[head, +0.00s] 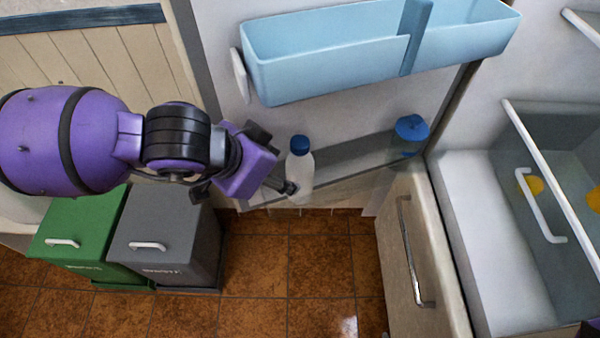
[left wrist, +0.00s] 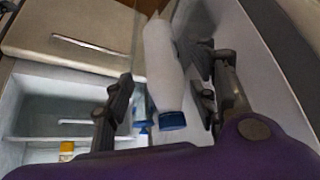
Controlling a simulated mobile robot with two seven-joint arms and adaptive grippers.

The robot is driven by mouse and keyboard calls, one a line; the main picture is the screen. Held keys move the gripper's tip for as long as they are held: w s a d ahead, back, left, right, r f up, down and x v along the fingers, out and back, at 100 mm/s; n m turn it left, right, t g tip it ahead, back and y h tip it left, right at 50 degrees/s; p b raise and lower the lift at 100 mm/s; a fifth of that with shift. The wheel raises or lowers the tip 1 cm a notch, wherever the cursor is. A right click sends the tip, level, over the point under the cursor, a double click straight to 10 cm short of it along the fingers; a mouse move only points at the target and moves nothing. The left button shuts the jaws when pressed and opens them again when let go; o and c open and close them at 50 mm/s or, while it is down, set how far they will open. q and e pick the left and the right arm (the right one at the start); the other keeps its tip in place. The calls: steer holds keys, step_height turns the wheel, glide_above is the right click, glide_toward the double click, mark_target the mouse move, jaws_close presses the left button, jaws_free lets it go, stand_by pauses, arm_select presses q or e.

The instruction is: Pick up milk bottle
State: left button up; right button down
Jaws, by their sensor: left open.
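The milk bottle (head: 300,170) is white with a blue cap and stands in the lower shelf of the open fridge door. My left gripper (head: 276,160) is open at the bottle's left side in the head view, with one fingertip at the bottle's lower part. In the left wrist view, the milk bottle (left wrist: 161,65) shows between the spread fingers of the left gripper (left wrist: 166,92). No firm hold on the bottle shows.
A pale blue door bin (head: 330,65) hangs above the bottle. A blue-topped container (head: 411,128) is at the right end of the door shelf. A fridge drawer (head: 545,185) is at right. Green (head: 80,235) and grey (head: 165,235) bins stand below left.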

mark_target(293, 162)
arm_select(q)
steer(key=shift+w+d, duration=0.4)
steer(key=shift+w, duration=0.05)
steer(key=shift+w+d+r+p, duration=0.15)
steer(key=shift+w+d+p, duration=0.15)
steer(key=shift+w+d, duration=0.5)
steer(key=x, duration=0.2)
steer(key=shift+w+d, duration=0.2)
steer(key=shift+d, duration=0.05)
steer(key=shift+w+d+f, duration=0.15)
steer(key=shift+w+f, duration=0.05)
steer(key=shift+f, duration=0.4)
steer(key=shift+r, duration=0.1)
jaws_close()
